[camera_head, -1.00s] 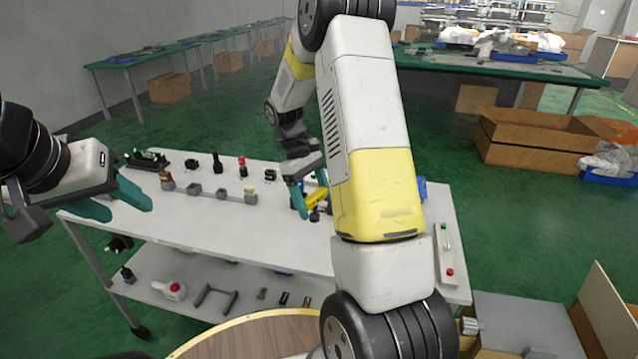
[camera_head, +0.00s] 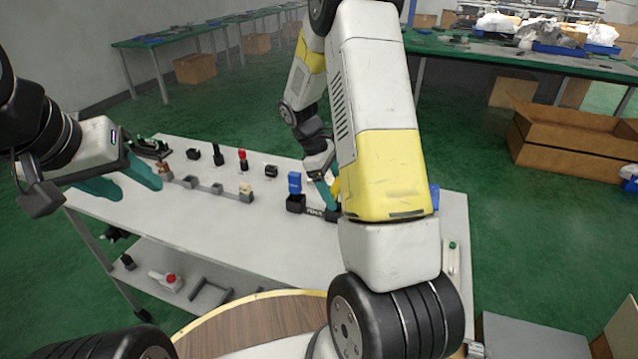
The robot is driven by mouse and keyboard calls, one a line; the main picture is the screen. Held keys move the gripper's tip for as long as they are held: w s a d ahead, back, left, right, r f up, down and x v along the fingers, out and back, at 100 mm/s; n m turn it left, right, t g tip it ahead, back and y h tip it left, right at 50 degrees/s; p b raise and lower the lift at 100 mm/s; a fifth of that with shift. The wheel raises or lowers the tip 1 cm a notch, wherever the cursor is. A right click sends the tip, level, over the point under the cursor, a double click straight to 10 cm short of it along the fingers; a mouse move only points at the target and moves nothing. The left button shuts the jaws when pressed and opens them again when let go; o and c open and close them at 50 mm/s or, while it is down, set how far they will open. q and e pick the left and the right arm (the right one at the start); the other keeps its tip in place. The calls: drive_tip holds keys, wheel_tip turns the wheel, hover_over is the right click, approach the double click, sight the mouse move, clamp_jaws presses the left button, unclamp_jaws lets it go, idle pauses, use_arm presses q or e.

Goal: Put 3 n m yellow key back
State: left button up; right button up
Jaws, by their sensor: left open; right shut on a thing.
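My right gripper (camera_head: 327,192) reaches down over the right half of the white table (camera_head: 240,232), beside a blue block (camera_head: 294,182) and a black holder (camera_head: 296,203). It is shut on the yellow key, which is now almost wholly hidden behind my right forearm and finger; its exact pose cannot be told. A dark labelled fixture (camera_head: 315,212) lies just below the fingers, partly covered by my arm. My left gripper (camera_head: 136,188) is open and empty above the table's left end.
A grey rail with several blocks (camera_head: 217,189) lies on the table's left half. Black parts and a red-topped one (camera_head: 242,159) stand behind it. The front strip of the table is clear. A lower shelf (camera_head: 205,293) holds loose parts. A cardboard box (camera_head: 570,140) stands at right.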

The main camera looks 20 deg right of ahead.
drive_tip(key=shift+f, duration=1.45)
drive_tip(key=shift+f, duration=0.1)
drive_tip(key=o, duration=1.9)
drive_tip(key=v, duration=1.2)
drive_tip(key=s+a+r+m+t+y, duration=0.35)
drive_tip(key=s+r, duration=0.55)
drive_tip(key=r, duration=0.3)
drive_tip(key=shift+s+a+r+m+t+y, duration=0.5)
drive_tip(key=shift+s+r+m+t, duration=0.5)
drive_tip(key=shift+s, duration=1.25)
drive_tip(key=shift+s+a+r+m+t+y, duration=0.35)
drive_tip(key=shift+s+a+r+m+t, duration=0.65)
drive_tip(key=shift+s, duration=1.25)
drive_tip(key=shift+s+a+r+m+t+y, duration=0.35)
drive_tip(key=shift+s+r+m+t, duration=0.3)
drive_tip(key=shift+s+m, duration=1.1)
